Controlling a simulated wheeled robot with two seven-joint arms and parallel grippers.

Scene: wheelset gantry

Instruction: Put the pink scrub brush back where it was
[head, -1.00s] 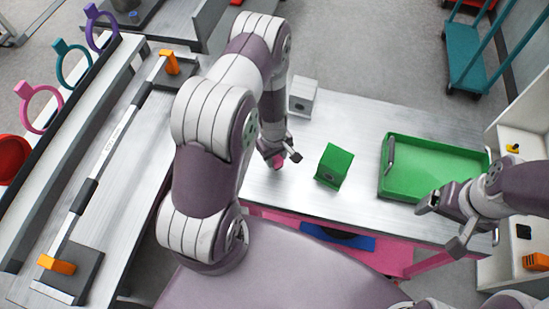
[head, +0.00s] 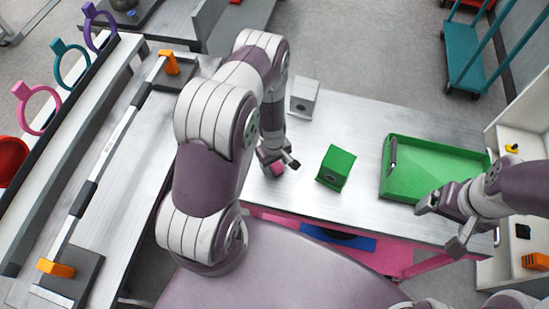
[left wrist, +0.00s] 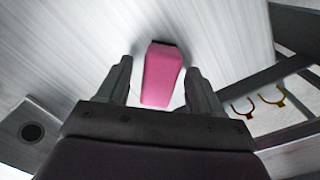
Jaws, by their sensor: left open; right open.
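The pink scrub brush (left wrist: 162,75) lies on the metal table, seen between the two open fingers of my left gripper (left wrist: 160,88) in the left wrist view. A dark strip shows at its far end. In the head view only a small pink part of the brush (head: 277,169) shows beside my left gripper (head: 283,165); my arm hides the rest. My right gripper (head: 447,222) is open and empty by the front edge of the green tray.
A green block (head: 335,167) and a grey block (head: 304,97) stand on the metal table (head: 365,118). The green tray (head: 436,151) lies on its right part. A long rail with orange clamps (head: 57,268) is at the left. White shelving (head: 510,240) stands at the right.

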